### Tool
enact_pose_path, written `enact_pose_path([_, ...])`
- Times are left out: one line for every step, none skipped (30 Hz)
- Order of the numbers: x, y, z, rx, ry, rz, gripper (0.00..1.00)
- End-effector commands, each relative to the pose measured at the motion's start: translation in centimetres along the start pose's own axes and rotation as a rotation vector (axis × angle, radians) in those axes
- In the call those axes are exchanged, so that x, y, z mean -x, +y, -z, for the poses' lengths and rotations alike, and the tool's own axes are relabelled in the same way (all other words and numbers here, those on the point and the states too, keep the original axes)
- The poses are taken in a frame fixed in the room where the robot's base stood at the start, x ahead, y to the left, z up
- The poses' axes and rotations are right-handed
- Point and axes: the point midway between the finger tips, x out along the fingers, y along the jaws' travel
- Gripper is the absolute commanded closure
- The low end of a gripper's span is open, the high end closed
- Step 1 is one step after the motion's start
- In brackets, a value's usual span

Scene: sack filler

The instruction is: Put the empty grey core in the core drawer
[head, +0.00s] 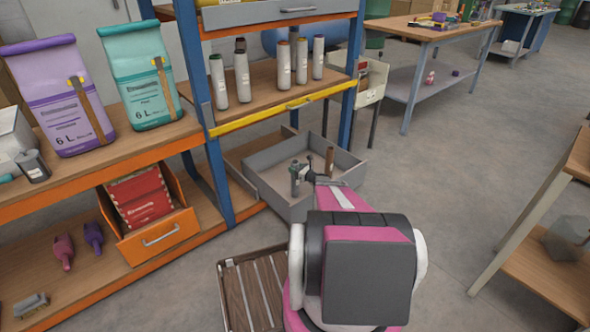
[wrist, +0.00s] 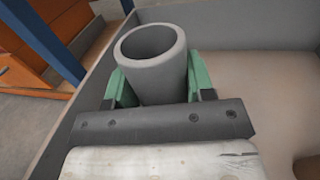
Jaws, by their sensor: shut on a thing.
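My gripper (head: 300,178) is shut on the empty grey core (wrist: 155,65), a hollow tube held upright with its open end up. The green fingers (wrist: 160,88) press on either side of it in the wrist view. The core drawer (head: 267,194) is a shallow grey tray pulled out low at the shelf's end. My gripper and the core are over or inside it, near its left side; I cannot tell whether the core touches the floor. A brown core (head: 329,160) stands in the drawer to the right, and its edge shows in the wrist view (wrist: 307,167).
An orange bin (head: 160,236) with red packs is at left. A slatted wooden pallet (head: 254,290) lies in front. The drawer floor (wrist: 250,80) right of the core is bare.

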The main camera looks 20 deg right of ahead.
Motion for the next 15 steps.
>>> enact_pose_path([0.01,0.02,-0.04,0.000,0.000,0.000,0.85])
enact_pose_path([0.01,0.01,-0.05,0.000,0.000,0.000,0.85])
enact_pose_path([0.01,0.01,-0.01,0.000,0.000,0.000,0.85])
enact_pose_path([0.00,0.00,0.05,0.000,0.000,0.000,0.85])
enact_pose_path([0.00,-0.01,0.13,0.000,0.000,0.000,0.85])
enact_pose_path([-0.01,-0.01,0.25,0.000,0.000,0.000,0.85])
enact_pose_path([0.00,-0.01,0.28,0.000,0.001,0.000,0.48])
enact_pose_path([0.01,0.01,0.24,0.000,0.000,0.000,0.38])
enact_pose_path([0.01,0.01,0.23,0.000,0.001,0.000,0.26])
enact_pose_path([0.01,0.01,0.23,0.000,0.001,0.000,0.26])
enact_pose_path([0.01,0.01,0.23,0.000,0.001,0.000,0.26])
enact_pose_path([0.00,0.01,0.23,0.000,0.001,0.000,0.26])
enact_pose_path([0.00,0.01,0.22,0.000,0.001,0.000,0.26])
enact_pose_path([0.00,0.01,0.22,0.000,0.001,0.000,0.26])
enact_pose_path([0.00,0.01,0.22,0.000,0.001,0.000,0.26])
